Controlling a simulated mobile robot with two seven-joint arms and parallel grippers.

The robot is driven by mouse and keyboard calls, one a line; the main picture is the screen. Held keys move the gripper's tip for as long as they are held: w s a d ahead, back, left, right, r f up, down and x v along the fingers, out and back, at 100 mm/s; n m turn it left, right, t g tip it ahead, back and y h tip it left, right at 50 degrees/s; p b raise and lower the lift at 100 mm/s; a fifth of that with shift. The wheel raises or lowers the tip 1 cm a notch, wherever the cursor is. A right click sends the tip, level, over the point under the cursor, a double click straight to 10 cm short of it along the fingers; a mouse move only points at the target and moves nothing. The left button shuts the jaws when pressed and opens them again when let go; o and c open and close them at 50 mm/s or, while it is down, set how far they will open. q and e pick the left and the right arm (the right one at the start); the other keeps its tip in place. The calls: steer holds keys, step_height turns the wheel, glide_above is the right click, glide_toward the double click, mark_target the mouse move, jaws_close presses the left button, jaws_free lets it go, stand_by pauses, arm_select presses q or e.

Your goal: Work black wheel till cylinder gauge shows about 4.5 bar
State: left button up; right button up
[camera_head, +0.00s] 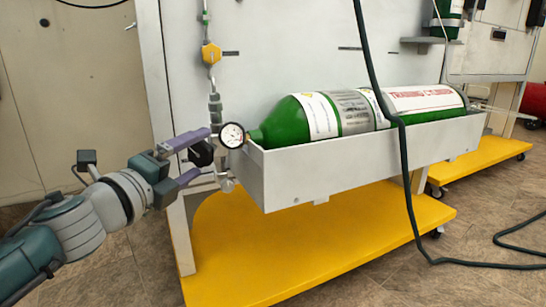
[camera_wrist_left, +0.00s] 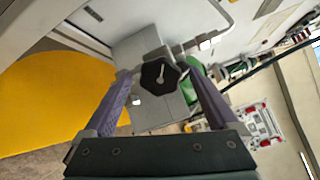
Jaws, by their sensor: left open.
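The black wheel (camera_head: 201,154) sits on the valve at the left end of the white tray. The round cylinder gauge (camera_head: 232,135) with a white face is just right of it; its needle is too small to read. The green cylinder (camera_head: 287,124) lies in the tray. My left gripper (camera_head: 204,153) is open, with its purple fingers above and below the wheel. In the left wrist view, the dark lobed wheel (camera_wrist_left: 159,74) shows between the fingertips (camera_wrist_left: 156,76), with a gap on either side. My right gripper is not in view.
The white tray (camera_head: 330,170) stands over a yellow wheeled base (camera_head: 300,245). A black hose (camera_head: 403,170) hangs in front of the cylinder and runs onto the floor. A yellow fitting (camera_head: 211,53) is on the pipe above. A beige cabinet (camera_head: 70,100) stands at left.

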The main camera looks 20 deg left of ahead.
arm_select(q)
steer(key=s+p, duration=0.2)
steer(key=s, duration=0.7)
steer(key=shift+s, duration=0.35)
steer(key=shift+d, duration=0.1)
stand_by(6.7)
